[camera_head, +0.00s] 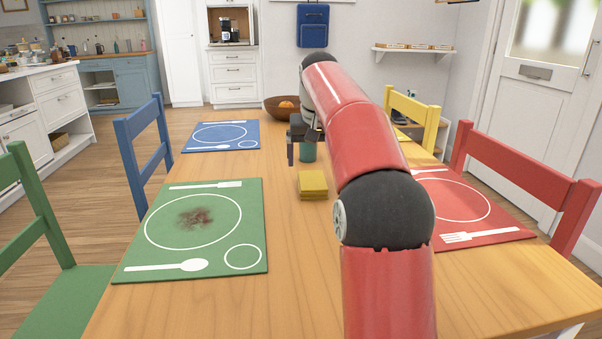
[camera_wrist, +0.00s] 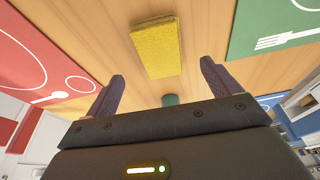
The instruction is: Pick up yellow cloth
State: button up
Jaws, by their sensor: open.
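The yellow cloth (camera_head: 312,185) lies folded in a small square stack on the wooden table, near its middle. It also shows in the wrist view (camera_wrist: 157,46), just beyond and roughly between my fingertips. My gripper (camera_head: 298,152) is open and empty. It hangs above the table on the far side of the cloth, apart from it. In the wrist view both fingers (camera_wrist: 160,80) are spread with nothing between them.
A teal cup (camera_head: 307,152) stands close behind the cloth by my gripper. A stained green placemat (camera_head: 250,210) lies left, a blue one (camera_head: 221,136) farther back, a red one (camera_head: 480,228) right. A wooden bowl (camera_head: 276,110) stands at the far end. Chairs surround the table.

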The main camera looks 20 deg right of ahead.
aim_at(313, 180)
jog(key=b+x, duration=0.1)
jog(key=x, duration=0.7)
jog(key=shift+w+d, duration=0.1)
jog(key=shift+w, duration=0.1)
jog(key=shift+r, duration=0.1)
jog(key=c, duration=1.1)
jog(key=shift+o, duration=0.2)
notch_tip(313, 180, up, 10)
jog(key=p, duration=0.1)
jog(key=shift+p, duration=0.4)
